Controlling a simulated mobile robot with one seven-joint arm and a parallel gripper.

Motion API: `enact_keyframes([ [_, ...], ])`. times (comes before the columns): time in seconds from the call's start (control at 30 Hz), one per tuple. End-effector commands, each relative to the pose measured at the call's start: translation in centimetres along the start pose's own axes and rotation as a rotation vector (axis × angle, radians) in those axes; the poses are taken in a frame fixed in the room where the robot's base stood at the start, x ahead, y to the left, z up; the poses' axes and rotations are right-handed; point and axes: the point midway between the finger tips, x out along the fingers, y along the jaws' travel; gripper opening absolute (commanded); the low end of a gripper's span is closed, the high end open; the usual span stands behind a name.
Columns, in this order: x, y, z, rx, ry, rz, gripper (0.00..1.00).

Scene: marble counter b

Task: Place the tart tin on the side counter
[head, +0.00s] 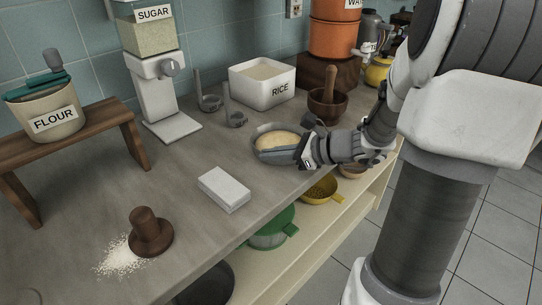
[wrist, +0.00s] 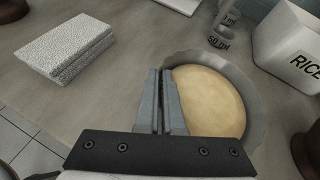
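The tart tin (head: 254,142) is a round, shallow grey tin with a pale tan filling, at the counter's front edge in the head view. It also fills the right centre of the wrist view (wrist: 250,84). My gripper (head: 280,152) reaches in from the right at the tin's near side. In the wrist view my gripper (wrist: 161,74) has its fingers almost together, with the tin's left rim running between them. The pinched bit of rim is hidden by the fingers. I cannot tell whether the tin touches the marble counter (head: 190,245). No separate side counter is clearly identifiable.
A white block (head: 223,189) lies left of the tin. Measuring cups (head: 236,118), a RICE box (head: 262,86) and a mortar (head: 327,108) stand behind it. A brown wooden press (head: 150,232) sits by spilled flour. A lower shelf (head: 315,220) holds green and yellow vessels.

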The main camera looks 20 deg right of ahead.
Motion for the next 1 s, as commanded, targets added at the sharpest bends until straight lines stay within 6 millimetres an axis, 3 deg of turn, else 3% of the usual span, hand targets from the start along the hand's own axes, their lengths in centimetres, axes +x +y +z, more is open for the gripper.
enact_keyframes([
  [0.2, 0.2, 0.1, -0.3, -0.001, -0.001, 0.0, 0.0],
  [0.3, 0.1, 0.1, -0.2, 0.0, 0.0, 0.001, 0.21],
  [0.4, 0.1, 0.1, -0.2, 0.0, 0.0, 0.001, 0.34],
  [0.77, -0.2, -0.1, 0.3, 0.0, 0.0, 0.0, 0.34],
  [1.0, -4.7, -0.2, 0.3, 0.001, 0.002, -0.005, 0.34],
])
